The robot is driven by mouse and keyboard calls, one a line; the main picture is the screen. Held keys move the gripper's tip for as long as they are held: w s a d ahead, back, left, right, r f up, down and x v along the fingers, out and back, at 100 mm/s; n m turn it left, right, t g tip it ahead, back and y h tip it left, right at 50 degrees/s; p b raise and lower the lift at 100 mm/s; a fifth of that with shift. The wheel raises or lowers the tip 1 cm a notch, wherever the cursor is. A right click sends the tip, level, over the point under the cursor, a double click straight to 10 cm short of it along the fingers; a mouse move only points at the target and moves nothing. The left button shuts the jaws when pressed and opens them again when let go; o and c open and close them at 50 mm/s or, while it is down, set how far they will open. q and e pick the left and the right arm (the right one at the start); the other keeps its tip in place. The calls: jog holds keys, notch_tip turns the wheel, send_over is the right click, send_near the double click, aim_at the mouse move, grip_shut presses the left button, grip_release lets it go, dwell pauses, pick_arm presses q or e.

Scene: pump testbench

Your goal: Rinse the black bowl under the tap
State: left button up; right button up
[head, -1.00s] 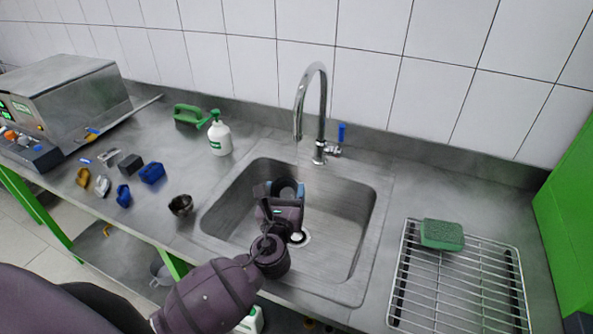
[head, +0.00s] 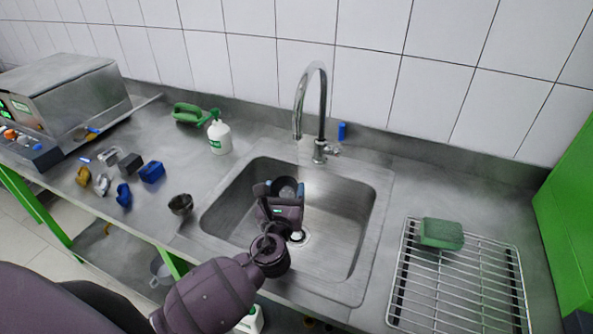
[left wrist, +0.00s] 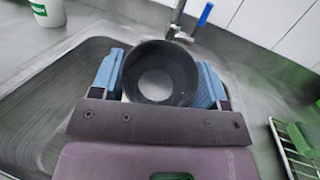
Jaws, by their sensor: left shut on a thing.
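The black bowl (head: 286,187) is held inside the sink (head: 335,262), with its opening facing up. My left gripper (head: 281,189) is shut on it. In the left wrist view the bowl (left wrist: 160,73) sits between the two blue fingers of my left gripper (left wrist: 160,82), and its inside looks empty. The chrome tap (head: 321,110) arches up behind the sink, its spout above and behind the bowl in the head view. Its blue lever (head: 341,131) stands upright at the right. I see no water stream. My right gripper is not in view.
A small dark cup (head: 180,204) stands on the counter left of the sink. A white bottle (head: 219,137) is behind it, with several small parts further left. The right half of the sink is clear.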

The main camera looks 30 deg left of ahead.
pick_arm(q)
jog(key=s+r+p, duration=0.2)
jog(key=p, duration=0.1)
jog(key=shift+s+d+r, duration=0.2)
jog(key=shift+s+r, duration=0.05)
jog(key=shift+s, duration=0.1)
jog(key=shift+s+d+r+p, duration=0.2)
jog(key=shift+s+r+p, duration=0.6)
jog(key=shift+s+p, duration=0.25)
